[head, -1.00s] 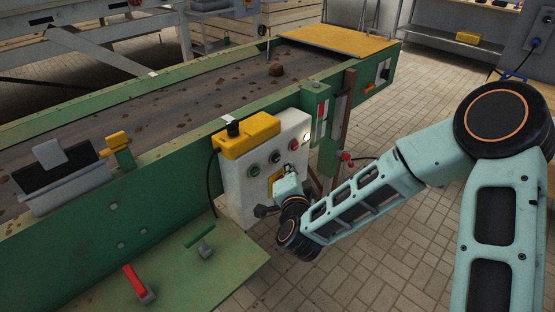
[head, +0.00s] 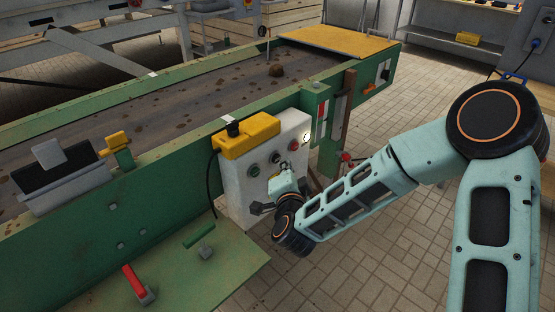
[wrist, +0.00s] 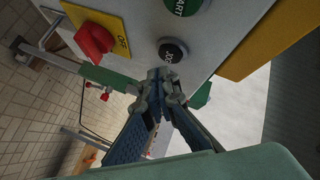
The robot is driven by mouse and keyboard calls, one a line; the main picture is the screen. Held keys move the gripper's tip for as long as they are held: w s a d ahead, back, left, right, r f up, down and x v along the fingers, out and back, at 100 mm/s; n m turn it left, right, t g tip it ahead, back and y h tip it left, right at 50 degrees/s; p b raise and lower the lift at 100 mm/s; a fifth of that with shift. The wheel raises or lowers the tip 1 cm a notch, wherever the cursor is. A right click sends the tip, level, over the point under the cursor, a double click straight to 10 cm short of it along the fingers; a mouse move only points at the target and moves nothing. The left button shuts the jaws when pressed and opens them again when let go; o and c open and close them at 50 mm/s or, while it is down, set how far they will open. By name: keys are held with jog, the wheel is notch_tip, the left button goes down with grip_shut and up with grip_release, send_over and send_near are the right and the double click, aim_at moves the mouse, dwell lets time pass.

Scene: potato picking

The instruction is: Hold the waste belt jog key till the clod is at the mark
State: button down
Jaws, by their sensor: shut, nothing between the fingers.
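The clod (head: 276,70) is a brown lump on the dark waste belt (head: 180,103), near the belt's far end by the yellow plate. White marks show on the near rail (head: 228,120) and on the far rail (head: 153,74); the clod lies well beyond them. The black jog key (wrist: 173,51), lettered JOG, is on the white control box (head: 238,189), below the green START button (wrist: 187,4). My gripper (wrist: 160,75) is shut and empty, its tips just short of or at the jog key; contact cannot be told. It also shows at the box front in the head view (head: 288,169).
A red switch (wrist: 94,39) on a yellow plate lettered OFF sits beside the jog key. A red lever (head: 134,280) stands on the green plate in front. Tiled floor to the right is open.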

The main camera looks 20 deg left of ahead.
dwell(0.7)
jog(key=shift+w+a, duration=0.15)
jog(key=shift+a, duration=0.25)
jog(key=shift+w+a+b, duration=0.15)
jog(key=shift+a+b, duration=0.15)
jog(key=shift+a, duration=0.1)
dwell(2.9)
dwell(0.5)
jog(key=shift+s+d, duration=0.3)
jog(key=shift+d, duration=0.5)
jog(key=shift+s+d, duration=0.3)
jog(key=shift+d, duration=0.5)
jog(key=shift+s+d, duration=0.35)
jog(key=shift+d, duration=0.4)
jog(key=shift+s+d, duration=0.3)
jog(key=shift+d, duration=0.5)
